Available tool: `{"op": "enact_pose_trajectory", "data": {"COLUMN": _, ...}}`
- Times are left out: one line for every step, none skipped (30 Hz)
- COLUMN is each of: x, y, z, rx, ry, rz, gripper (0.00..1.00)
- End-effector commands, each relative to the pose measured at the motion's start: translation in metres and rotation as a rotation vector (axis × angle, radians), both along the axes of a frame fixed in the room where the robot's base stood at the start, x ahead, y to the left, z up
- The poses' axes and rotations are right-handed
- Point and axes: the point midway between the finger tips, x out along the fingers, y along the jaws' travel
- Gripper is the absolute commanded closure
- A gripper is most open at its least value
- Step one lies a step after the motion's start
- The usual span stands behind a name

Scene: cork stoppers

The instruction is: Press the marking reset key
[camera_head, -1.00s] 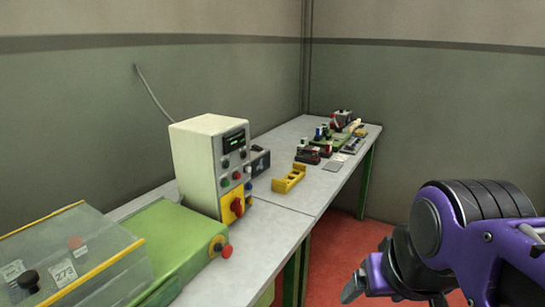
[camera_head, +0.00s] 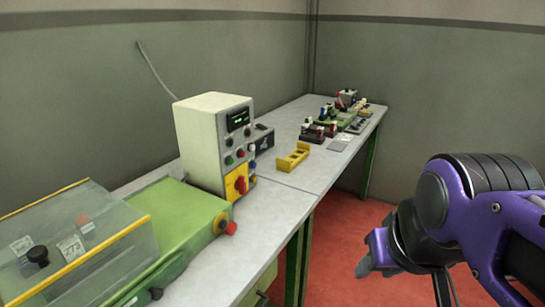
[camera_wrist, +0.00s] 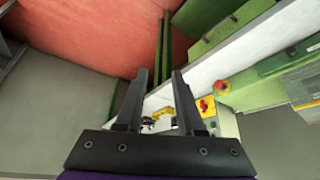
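A cream control box (camera_head: 203,145) stands on the grey bench at mid-left in the head view. Its front panel has a small lit display (camera_head: 238,120), several small round buttons (camera_head: 240,154) and a red rotary switch (camera_head: 241,184) on a yellow plate. The labels are too small to read, so I cannot tell which is the marking reset key. My gripper (camera_head: 372,262) is right of the bench, over the red floor and well apart from the box. In the wrist view my gripper (camera_wrist: 159,76) has its fingers spread and empty; the yellow plate (camera_wrist: 208,106) shows beyond them.
A green machine (camera_head: 165,235) with a clear cover (camera_head: 85,235) and a red knob (camera_head: 231,228) fills the left front. A yellow holder (camera_head: 293,157) and several small fixtures (camera_head: 320,130) lie farther back on the bench (camera_head: 285,195). Red floor at right is free.

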Motion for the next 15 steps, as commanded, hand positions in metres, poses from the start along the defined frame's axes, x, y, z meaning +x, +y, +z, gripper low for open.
{"op": "enact_pose_trajectory", "data": {"x": 0.0000, "y": 0.0000, "z": 0.0000, "rx": 0.000, "ry": 0.000, "rz": 0.000, "gripper": 0.73}}
{"op": "enact_pose_trajectory", "data": {"x": 0.0000, "y": 0.0000, "z": 0.0000, "rx": 0.000, "ry": 0.000, "rz": 0.000, "gripper": 0.79}}
{"op": "enact_pose_trajectory", "data": {"x": 0.0000, "y": 0.0000, "z": 0.0000, "rx": 0.000, "ry": 0.000, "rz": 0.000, "gripper": 0.86}}
{"op": "enact_pose_trajectory", "data": {"x": 0.0000, "y": 0.0000, "z": 0.0000, "rx": 0.000, "ry": 0.000, "rz": 0.000, "gripper": 0.91}}
{"op": "enact_pose_trajectory", "data": {"x": 0.0000, "y": 0.0000, "z": 0.0000, "rx": 0.000, "ry": 0.000, "rz": 0.000, "gripper": 0.97}}
{"op": "enact_pose_trajectory", "data": {"x": 0.0000, "y": 0.0000, "z": 0.0000, "rx": 0.000, "ry": 0.000, "rz": 0.000, "gripper": 1.00}}
{"op": "enact_pose_trajectory", "data": {"x": 0.0000, "y": 0.0000, "z": 0.0000, "rx": 0.000, "ry": 0.000, "rz": 0.000, "gripper": 1.00}}
{"op": "enact_pose_trajectory", "data": {"x": 0.0000, "y": 0.0000, "z": 0.0000, "rx": 0.000, "ry": 0.000, "rz": 0.000, "gripper": 1.00}}
{"op": "enact_pose_trajectory", "data": {"x": 0.0000, "y": 0.0000, "z": 0.0000, "rx": 0.000, "ry": 0.000, "rz": 0.000, "gripper": 1.00}}
{"op": "enact_pose_trajectory", "data": {"x": 0.0000, "y": 0.0000, "z": 0.0000, "rx": 0.000, "ry": 0.000, "rz": 0.000, "gripper": 1.00}}
{"op": "enact_pose_trajectory", "data": {"x": 0.0000, "y": 0.0000, "z": 0.0000, "rx": 0.000, "ry": 0.000, "rz": 0.000, "gripper": 1.00}}
{"op": "enact_pose_trajectory", "data": {"x": 0.0000, "y": 0.0000, "z": 0.0000, "rx": 0.000, "ry": 0.000, "rz": 0.000, "gripper": 1.00}}
{"op": "enact_pose_trajectory", "data": {"x": 0.0000, "y": 0.0000, "z": 0.0000, "rx": 0.000, "ry": 0.000, "rz": 0.000, "gripper": 1.00}}
{"op": "enact_pose_trajectory", "data": {"x": 0.0000, "y": 0.0000, "z": 0.0000, "rx": 0.000, "ry": 0.000, "rz": 0.000, "gripper": 1.00}}
{"op": "enact_pose_trajectory", "data": {"x": 0.0000, "y": 0.0000, "z": 0.0000, "rx": 0.000, "ry": 0.000, "rz": 0.000, "gripper": 1.00}}
